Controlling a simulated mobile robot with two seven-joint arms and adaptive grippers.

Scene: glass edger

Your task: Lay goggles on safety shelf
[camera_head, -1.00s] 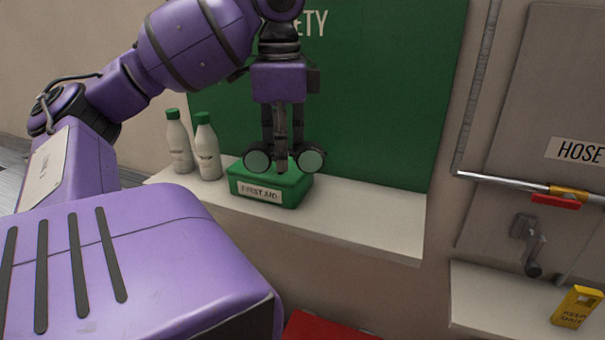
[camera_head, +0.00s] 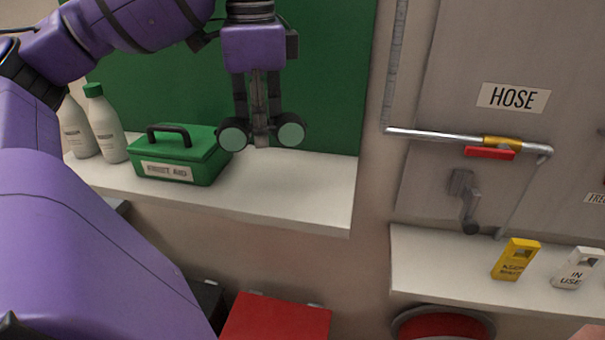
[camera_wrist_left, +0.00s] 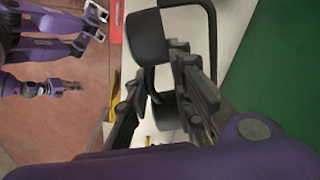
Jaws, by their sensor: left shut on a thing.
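My left gripper (camera_head: 260,130) is shut on the goggles (camera_head: 290,132), gripping them at the middle between their two round, grey-green, dark-rimmed lenses. The goggles hang in front of the green safety board (camera_head: 325,90), over the bare part of the white safety shelf (camera_head: 290,195), right of the first aid box. They look clear of the shelf top; the exact gap is hard to judge. In the left wrist view, the goggles (camera_wrist_left: 147,40) and their dark strap show between and beyond the fingers. What looks like my right gripper (camera_wrist_left: 72,87) is small at the left there; its jaws are unclear.
A green first aid box (camera_head: 205,160) and two white bottles (camera_head: 106,130) stand on the shelf's left part. Its right part is free. Further right are a metal rail (camera_head: 440,135), a crank and a lower ledge (camera_head: 430,265) with yellow and white tags. A red box (camera_head: 275,320) is below.

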